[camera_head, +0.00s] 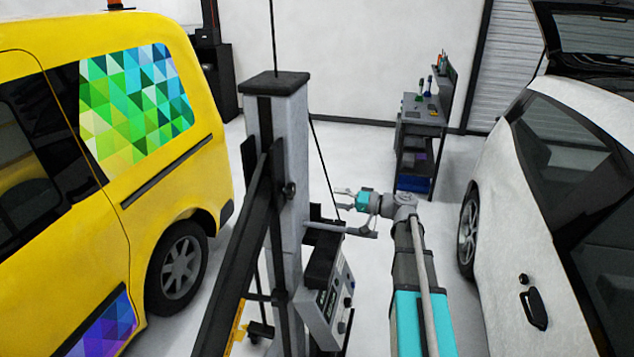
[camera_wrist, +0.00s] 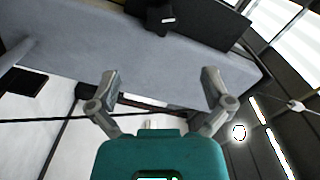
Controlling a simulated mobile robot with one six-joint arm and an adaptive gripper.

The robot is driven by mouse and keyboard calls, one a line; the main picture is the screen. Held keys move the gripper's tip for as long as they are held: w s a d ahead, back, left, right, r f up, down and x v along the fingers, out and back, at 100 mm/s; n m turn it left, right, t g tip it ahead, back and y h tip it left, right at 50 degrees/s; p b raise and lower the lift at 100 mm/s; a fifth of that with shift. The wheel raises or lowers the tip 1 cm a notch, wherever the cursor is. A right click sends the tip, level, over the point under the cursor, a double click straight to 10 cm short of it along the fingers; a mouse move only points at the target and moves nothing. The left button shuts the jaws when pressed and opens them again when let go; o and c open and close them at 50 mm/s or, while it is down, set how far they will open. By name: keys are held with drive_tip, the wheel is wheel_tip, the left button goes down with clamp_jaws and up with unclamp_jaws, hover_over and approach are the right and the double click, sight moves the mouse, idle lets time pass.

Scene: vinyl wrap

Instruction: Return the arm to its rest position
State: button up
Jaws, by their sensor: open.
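My gripper (camera_head: 343,200) is at the end of my grey and teal arm (camera_head: 408,270), near the picture's middle. The arm reaches forward from the bottom edge and bends left at the wrist. The gripper points left, to the right of a grey lift post (camera_head: 291,150), with a gap showing between them. In the wrist view the two fingers of my gripper (camera_wrist: 160,85) are spread wide with nothing between them. Behind them a grey surface (camera_wrist: 70,78), probably the post, fills the upper part.
A control box (camera_head: 328,305) stands beside the post, left of my arm. A yellow van (camera_head: 165,210) is at left and a white car (camera_head: 500,260) at right. A tool cart (camera_head: 420,130) stands at the back. White floor (camera_head: 450,310) shows between arm and car.

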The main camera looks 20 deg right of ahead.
drive_tip(key=s+a+f+g+h+b, duration=0.3)
drive_tip(key=s+a+f, duration=0.25)
drive_tip(key=f, duration=0.35)
drive_tip(key=s+a+f+g+h+b, duration=0.35)
drive_tip(key=a+f, duration=0.25)
drive_tip(key=f, duration=0.4)
drive_tip(key=s+d+f+n+g+h+b, duration=0.1)
drive_tip(key=s+f+g+h+b, duration=0.1)
drive_tip(key=s+f+h+b, duration=0.3)
drive_tip(key=s+f+h, duration=0.4)
drive_tip(key=s+f, duration=0.1)
drive_tip(key=f, duration=0.1)
drive_tip(key=shift+s+f, duration=0.25)
drive_tip(key=shift+s, duration=0.1)
